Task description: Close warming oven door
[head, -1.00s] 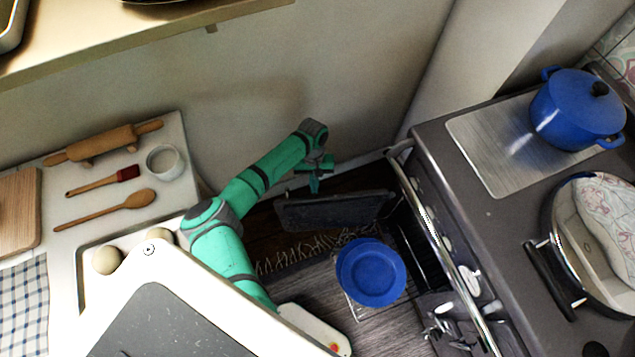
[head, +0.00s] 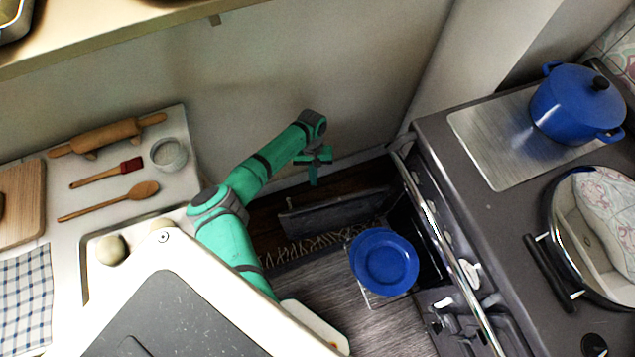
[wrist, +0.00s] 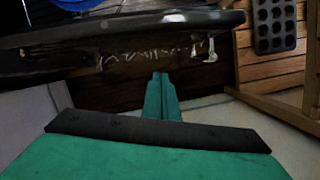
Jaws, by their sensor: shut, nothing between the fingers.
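The warming oven door (head: 335,213) is a dark panel standing open, sticking out to the left from the front of the dark grey range (head: 470,200). In the wrist view a dark panel edge (wrist: 125,30), likely the same door, runs across the top. My gripper (head: 314,180) is shut and empty, hanging on the wall side of the door, close to its outer part. Its green fingers (wrist: 160,85) point toward the panel in the wrist view. I cannot tell whether they touch it.
Blue plates (head: 384,262) lie low in front of the range. A metal rail (head: 440,230) runs along the range's front; a blue pot (head: 577,105) stands on top. A counter (head: 180,120) with a rolling pin (head: 108,136) is at left. The wall is close behind my arm.

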